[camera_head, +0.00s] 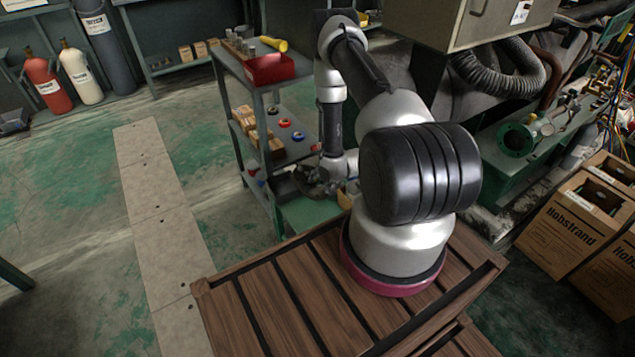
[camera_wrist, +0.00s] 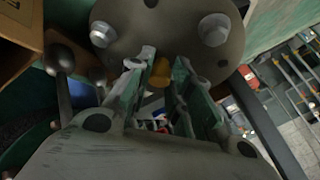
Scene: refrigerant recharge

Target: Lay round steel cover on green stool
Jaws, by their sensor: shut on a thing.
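The round steel cover (camera_wrist: 165,35) fills the top middle of the wrist view, a grey disc with bolt heads on its face. My gripper (camera_wrist: 160,88) is shut on it; a small brass-coloured piece shows between the fingers, and the exact contact is partly hidden. In the head view my gripper (camera_head: 318,184) is small and dark, beyond my arm, beside the shelf rack. The green stool (camera_head: 306,215) shows as a flat green top just below my gripper, partly hidden by my arm. I cannot tell the gap between cover and stool.
A grey shelf rack (camera_head: 262,150) with a red bin (camera_head: 270,69) and small parts stands close to the left of my gripper. A green bench with a flanged pipe (camera_head: 516,140) and cardboard boxes (camera_head: 570,225) are at the right.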

